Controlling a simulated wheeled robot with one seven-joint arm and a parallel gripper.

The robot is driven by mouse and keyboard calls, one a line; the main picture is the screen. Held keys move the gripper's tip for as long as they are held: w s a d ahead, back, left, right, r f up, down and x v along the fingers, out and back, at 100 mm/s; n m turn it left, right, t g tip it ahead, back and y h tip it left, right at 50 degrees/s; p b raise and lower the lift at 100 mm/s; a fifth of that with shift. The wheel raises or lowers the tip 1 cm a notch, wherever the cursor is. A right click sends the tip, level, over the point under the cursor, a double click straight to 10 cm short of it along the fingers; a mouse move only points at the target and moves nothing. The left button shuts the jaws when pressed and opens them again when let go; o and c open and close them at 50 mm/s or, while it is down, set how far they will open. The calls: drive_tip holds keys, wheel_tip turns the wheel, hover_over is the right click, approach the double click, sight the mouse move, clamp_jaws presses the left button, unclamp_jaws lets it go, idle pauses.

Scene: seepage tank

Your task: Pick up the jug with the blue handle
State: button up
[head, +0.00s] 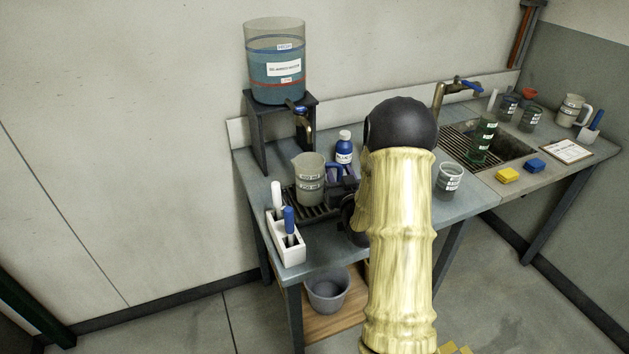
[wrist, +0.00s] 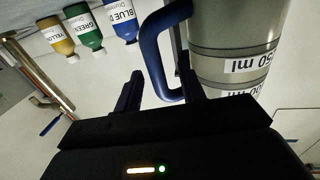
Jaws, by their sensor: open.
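The jug (head: 309,188) is a translucent grey vessel with white labels, standing upright on a dark grate on the left bench. Its blue handle (head: 333,172) points right, toward my gripper (head: 343,190). In the wrist view the jug (wrist: 232,40) fills the upper right, with its blue handle (wrist: 151,55) left of the body. My gripper (wrist: 160,72) is open there, its fingers on either side of the handle's grip bar in the picture. The right fingertip appears in the gap between handle and body. Whether either finger touches is not clear.
A blue bottle (head: 344,148) stands behind the jug. A tank (head: 276,75) rests on a dark stand with a tap. A white holder (head: 288,247) with white and blue handles is at front left. A beaker (head: 449,181) stands right of my arm.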

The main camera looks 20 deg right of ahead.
drive_tip(key=w, duration=0.2)
drive_tip(key=shift+w+d, duration=0.25)
drive_tip(key=shift+w, duration=0.05)
clamp_jaws()
